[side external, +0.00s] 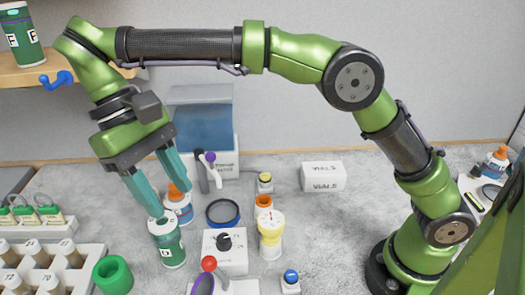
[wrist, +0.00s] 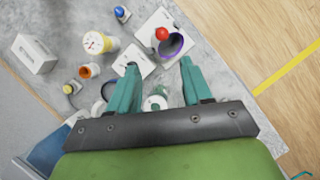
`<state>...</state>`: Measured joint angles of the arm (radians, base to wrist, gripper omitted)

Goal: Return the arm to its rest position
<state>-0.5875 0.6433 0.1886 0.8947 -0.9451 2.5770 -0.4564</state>
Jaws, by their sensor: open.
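My green arm arches over the bench from its base at the right. In the wrist view the gripper (wrist: 159,68) is also spread, and a white-topped green container (wrist: 155,103) shows between the fingers, partly hidden by the gripper body.
A vial rack (side external: 45,268) is lower left; a shelf (side external: 30,74) is upper left. A VIALS box (side external: 323,176) stands behind.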

